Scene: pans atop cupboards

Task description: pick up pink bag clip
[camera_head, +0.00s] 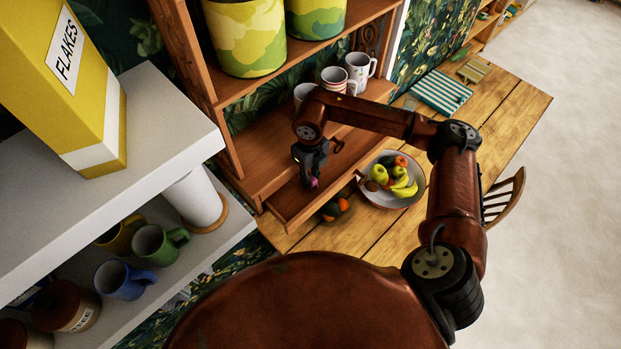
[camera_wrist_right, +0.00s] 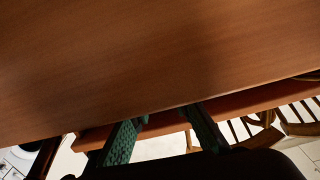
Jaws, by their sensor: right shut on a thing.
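The pink bag clip (camera_head: 314,183) shows as a small pink spot at the tip of my right gripper (camera_head: 309,177) in the head view. That gripper is shut on the clip, over the open drawer (camera_head: 300,199) of the wooden cabinet. In the right wrist view the two green textured fingers of my right gripper (camera_wrist_right: 164,132) show with a gap between them. The clip cannot be made out there. The fingers hide most of the clip in the head view. My left gripper is not in view.
White and striped mugs (camera_head: 335,79) stand on the cabinet's shelf (camera_head: 262,140) behind my arm. A fruit bowl (camera_head: 416,168) sits on the wooden table (camera_head: 500,110) to the right. A white shelf unit (camera_head: 165,125) with a yellow flakes box (camera_head: 62,75) is at left.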

